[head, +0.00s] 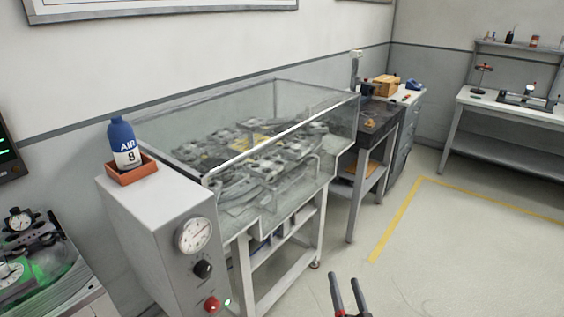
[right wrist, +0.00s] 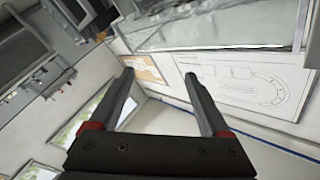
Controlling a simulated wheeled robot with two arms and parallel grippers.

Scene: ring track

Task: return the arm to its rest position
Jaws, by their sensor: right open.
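My right gripper (head: 346,290) shows at the bottom edge of the head view, right of centre, over bare floor. Its two dark fingers are apart with nothing between them. In the right wrist view the gripper (right wrist: 159,103) is also open and empty, with red parts at the finger bases. The rest of the right arm is hidden in the head view. My left gripper is in neither view.
A glass-covered ring track table (head: 325,172) stands left of the gripper. The floor (head: 440,260) at right is clear.

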